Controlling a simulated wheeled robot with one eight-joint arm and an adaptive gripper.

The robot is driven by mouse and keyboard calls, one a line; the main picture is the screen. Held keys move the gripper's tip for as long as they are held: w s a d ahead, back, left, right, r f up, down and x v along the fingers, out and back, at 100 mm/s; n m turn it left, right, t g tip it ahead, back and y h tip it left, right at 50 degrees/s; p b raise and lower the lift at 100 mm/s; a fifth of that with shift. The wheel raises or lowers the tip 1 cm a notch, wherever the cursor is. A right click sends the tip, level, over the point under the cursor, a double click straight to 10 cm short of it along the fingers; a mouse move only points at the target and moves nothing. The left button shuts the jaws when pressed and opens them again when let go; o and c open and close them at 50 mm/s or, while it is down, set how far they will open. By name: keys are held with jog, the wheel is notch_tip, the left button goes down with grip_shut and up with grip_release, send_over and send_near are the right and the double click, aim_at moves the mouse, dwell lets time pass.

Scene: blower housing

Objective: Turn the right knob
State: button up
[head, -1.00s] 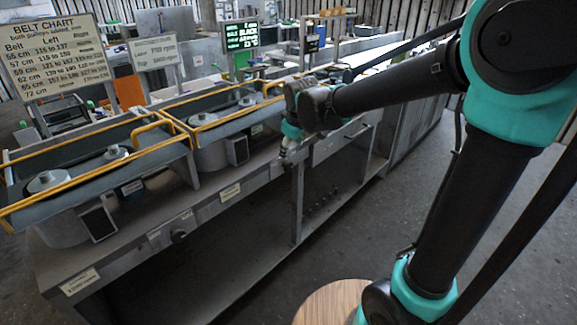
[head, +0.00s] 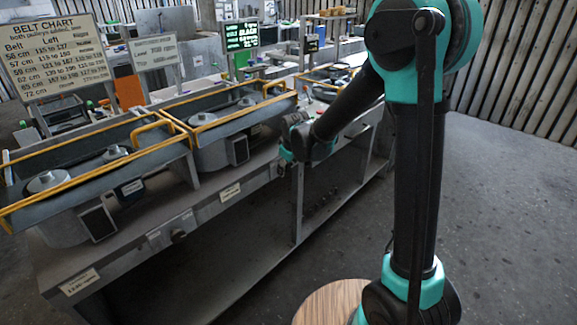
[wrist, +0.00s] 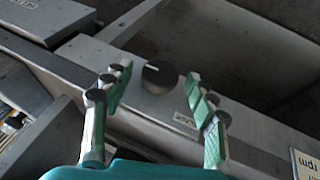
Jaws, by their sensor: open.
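A dark round knob (wrist: 160,76) with a pale pointer line sits on the grey front rail of the bench in the wrist view. My gripper (wrist: 157,79) is open, with one finger on each side of the knob in this view. I cannot tell whether the fingers touch the knob or how far off it they are. In the head view my gripper (head: 284,162) is at the bench front, right of the middle, and I cannot make out the knob there. Another dark knob (head: 178,235) shows on the front rail further left.
A belt chart sign (head: 58,55) and a green-lettered display (head: 241,36) stand behind. Small labels (head: 230,192) line the bench front. The concrete floor (head: 500,210) at right is clear.

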jog(key=shift+w+f, duration=0.1)
jog(key=c, duration=1.2)
jog(key=shift+o, duration=0.2)
jog(key=g, duration=0.1)
jog(key=y, duration=0.1)
jog(key=g, duration=0.1)
jog(key=shift+w+d+m+g+y, duration=0.25)
jog(key=shift+m+g+y, duration=0.05)
jog(key=shift+m+y, duration=0.1)
jog(key=shift+w+d+m+g+y, duration=0.15)
jog(key=shift+m+g+y, duration=0.25)
jog(key=shift+g+y, duration=0.9)
